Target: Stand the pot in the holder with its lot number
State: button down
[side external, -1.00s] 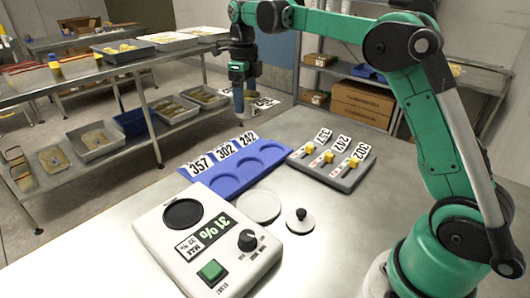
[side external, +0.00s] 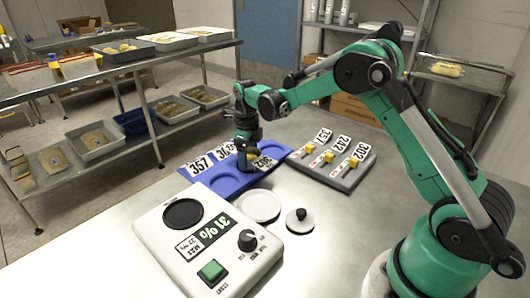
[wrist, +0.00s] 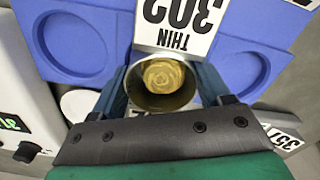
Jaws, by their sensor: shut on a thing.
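My gripper (side external: 245,160) is low at the blue holder (side external: 192,174) and shut on the pot (wrist: 165,98). In the wrist view the pot's round metallic rim and yellowish top sit between the fingers. In the side view a card (side external: 265,162) sticks out right of the gripper.
A grey panel (side external: 332,163) with cards 357, 242 and 302 is to the right.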

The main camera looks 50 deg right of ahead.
grip_release()
jog(key=shift+f, duration=0.15)
jog(key=s+a+r+n+t, duration=0.15)
jog(key=r+n, duration=0.25)
jog(key=r, duration=0.4)
jog(key=s+a+r+n+t, duration=0.1)
jog(key=s+r+n, duration=0.2)
jog(key=r+n, duration=0.35)
jog(key=s+a+f+n+t, duration=0.1)
jog(key=s+a+n+t, duration=0.1)
jog(key=s+n, duration=0.4)
jog(key=s+a+f+n+t, duration=0.1)
jog(key=s+n, duration=0.5)
jog(key=n, duration=0.9)
jog(key=shift+a+f+t, duration=0.3)
jog(key=shift+a+t, duration=0.55)
jog(key=shift+a, duration=0.3)
